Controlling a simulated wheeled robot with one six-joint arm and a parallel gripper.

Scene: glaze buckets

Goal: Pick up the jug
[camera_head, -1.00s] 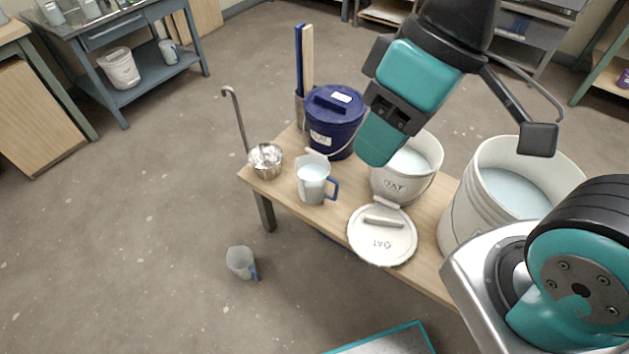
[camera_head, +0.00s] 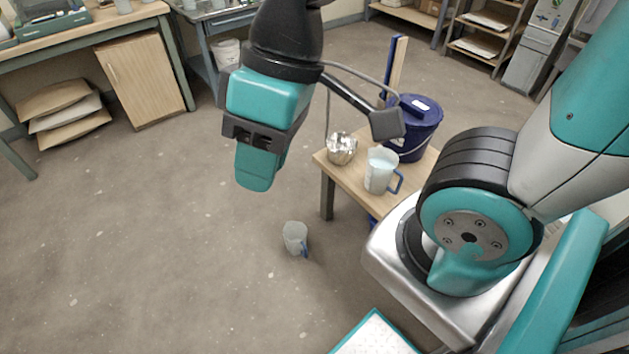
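A pale translucent jug (camera_head: 294,238) with a blue handle stands on the bare floor, left of the wooden bench. A second, similar jug (camera_head: 378,170) with a blue handle stands on the bench with pale contents. My gripper (camera_head: 256,178) hangs above the floor in the upper left of the picture, left of the bench and apart from both jugs. Its teal fingers are seen from the side and overlap, so the gap between them is hidden. Nothing shows held in it.
The bench (camera_head: 345,178) carries a metal ladle bowl (camera_head: 342,148) and a lidded dark blue bucket (camera_head: 415,128). My arm hides the bench's right part. A teal-edged white surface (camera_head: 373,335) shows at the bottom. Open floor lies left. A cabinet (camera_head: 143,82) stands at the back left.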

